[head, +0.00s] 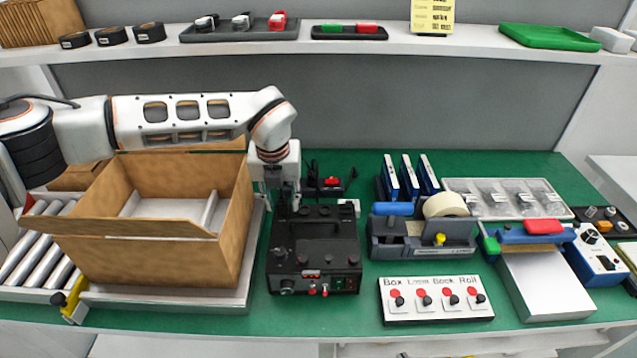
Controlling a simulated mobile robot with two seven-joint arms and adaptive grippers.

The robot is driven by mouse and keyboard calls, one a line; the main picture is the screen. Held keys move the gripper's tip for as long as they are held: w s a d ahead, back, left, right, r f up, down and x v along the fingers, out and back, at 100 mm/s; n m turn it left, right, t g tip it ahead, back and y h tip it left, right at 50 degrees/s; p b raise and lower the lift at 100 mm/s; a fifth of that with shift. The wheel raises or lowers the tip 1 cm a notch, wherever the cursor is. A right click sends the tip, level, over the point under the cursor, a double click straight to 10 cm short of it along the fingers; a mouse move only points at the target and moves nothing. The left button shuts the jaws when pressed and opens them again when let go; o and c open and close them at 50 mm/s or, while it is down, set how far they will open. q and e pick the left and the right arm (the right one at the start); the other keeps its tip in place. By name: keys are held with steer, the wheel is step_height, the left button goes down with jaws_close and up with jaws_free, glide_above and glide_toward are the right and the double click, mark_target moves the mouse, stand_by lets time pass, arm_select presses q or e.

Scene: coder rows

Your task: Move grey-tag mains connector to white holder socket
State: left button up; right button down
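My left gripper (283,203) points down at the back left corner of the black coder machine (314,252). Its fingers are small and dark here, and I cannot tell whether they are open or hold something. Just right of it, behind the machine, is a small black block with a red part (331,183) and dark cable-like pieces beside it. A small white piece (350,206) sits at the machine's back right corner; I cannot tell if it is the white holder socket. I cannot make out a grey-tag mains connector. My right gripper is not in view.
An open cardboard box (160,255) stands left of the machine, beside a roller conveyor (38,245). A tape dispenser (420,245) and a labelled switch panel (436,301) are to the right. A shelf (340,45) with trays runs above the back. Green bench shows between the items.

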arm_select(q)
jaws_close()
steer(key=shift+r, duration=0.25)
steer(key=shift+r+p, duration=0.95)
steer(key=shift+r, duration=0.5)
